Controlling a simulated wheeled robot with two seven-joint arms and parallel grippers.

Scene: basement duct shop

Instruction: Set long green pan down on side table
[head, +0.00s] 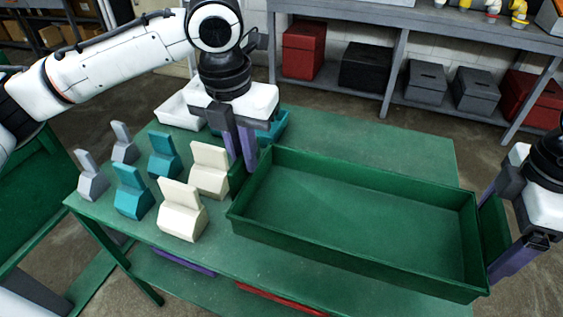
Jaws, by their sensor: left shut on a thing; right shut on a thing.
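The long green pan (350,262) is at the middle right of the head view, over the green side table (345,140); I cannot tell whether it touches the top. It is empty inside. My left gripper (246,165) points down and is shut at the pan's left end. My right gripper (503,235) is shut at the pan's right end, at the picture's right edge. The fingertips of both grippers are partly hidden.
Several grey, teal and cream blocks (183,210) with upright tabs stand left of the pan. A white bin (178,112) and a teal bin (278,124) sit behind. The table's back strip is clear. A grey shelf (400,22) with boxes stands beyond.

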